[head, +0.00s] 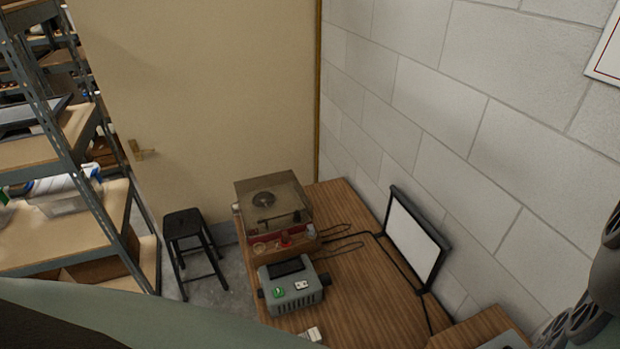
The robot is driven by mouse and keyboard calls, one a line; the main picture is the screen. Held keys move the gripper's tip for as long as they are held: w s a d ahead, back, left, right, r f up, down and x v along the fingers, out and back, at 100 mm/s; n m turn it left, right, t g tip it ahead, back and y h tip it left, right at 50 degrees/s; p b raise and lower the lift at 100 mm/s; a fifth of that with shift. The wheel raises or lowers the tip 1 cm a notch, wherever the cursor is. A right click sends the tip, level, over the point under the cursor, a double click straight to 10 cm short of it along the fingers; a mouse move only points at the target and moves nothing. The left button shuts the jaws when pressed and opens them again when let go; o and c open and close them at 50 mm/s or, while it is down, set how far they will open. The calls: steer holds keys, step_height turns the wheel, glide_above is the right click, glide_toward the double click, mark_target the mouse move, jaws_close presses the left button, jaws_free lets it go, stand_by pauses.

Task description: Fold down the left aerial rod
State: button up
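I cannot make out an aerial rod in the head view. A small grey-green device (294,295) with a dark top panel, a green spot and a white spot sits on the wooden table (356,290); no rod shows on it. I cannot tell whether it bears the aerials. Dark parts with round holes at the right edge look like my own arm. My gripper's fingertips are not in view.
A record player (272,212) with a tinted lid stands behind the device. A black-framed white panel (413,240) leans by the block wall, with cables near it. A black stool (188,238) and metal shelving (62,160) are left. The table's middle is mostly clear.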

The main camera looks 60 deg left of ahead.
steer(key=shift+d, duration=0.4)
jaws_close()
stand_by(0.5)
